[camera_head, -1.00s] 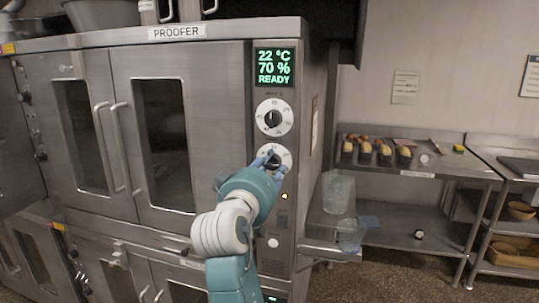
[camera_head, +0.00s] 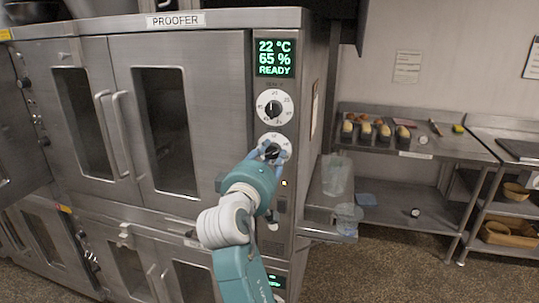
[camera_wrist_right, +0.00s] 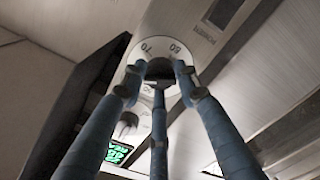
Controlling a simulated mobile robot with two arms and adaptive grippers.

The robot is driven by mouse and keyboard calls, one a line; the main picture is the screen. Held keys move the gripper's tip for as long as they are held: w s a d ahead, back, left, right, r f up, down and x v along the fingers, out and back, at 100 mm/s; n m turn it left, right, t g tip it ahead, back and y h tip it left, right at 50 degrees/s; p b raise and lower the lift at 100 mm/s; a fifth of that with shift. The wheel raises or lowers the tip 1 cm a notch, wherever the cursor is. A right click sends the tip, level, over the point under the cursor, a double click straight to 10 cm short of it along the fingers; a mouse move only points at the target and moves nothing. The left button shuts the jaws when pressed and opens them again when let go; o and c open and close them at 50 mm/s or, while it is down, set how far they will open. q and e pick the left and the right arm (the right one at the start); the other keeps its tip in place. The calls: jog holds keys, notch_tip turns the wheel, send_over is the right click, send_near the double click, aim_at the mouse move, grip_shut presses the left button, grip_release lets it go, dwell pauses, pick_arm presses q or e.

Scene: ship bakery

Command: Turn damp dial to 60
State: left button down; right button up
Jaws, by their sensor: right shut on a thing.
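The proofer (camera_head: 180,110) is a steel cabinet with a green display (camera_head: 275,58) that reads 22 °C, 65 % and READY. Below the display are two white dials with black knobs, the upper dial (camera_head: 274,107) and the lower dial (camera_head: 283,142). My right gripper (camera_head: 272,152) is shut on the knob of the lower dial and hides part of its scale. My left gripper is not in view.
A small orange light (camera_head: 284,183) glows below the lower dial. Clear containers (camera_head: 337,175) stand on a low shelf right of the proofer. A steel table (camera_head: 420,140) with loaf tins stands further right. An open door is at the far left.

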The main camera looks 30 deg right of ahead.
jog(key=shift+d+f, duration=0.1)
jog(key=shift+f, duration=0.2)
jog(key=o, duration=1.1)
jog(key=shift+o, duration=0.3)
jog(key=shift+d+r, duration=0.1)
jog(key=shift+d, duration=0.05)
jog(key=shift+r, duration=0.1)
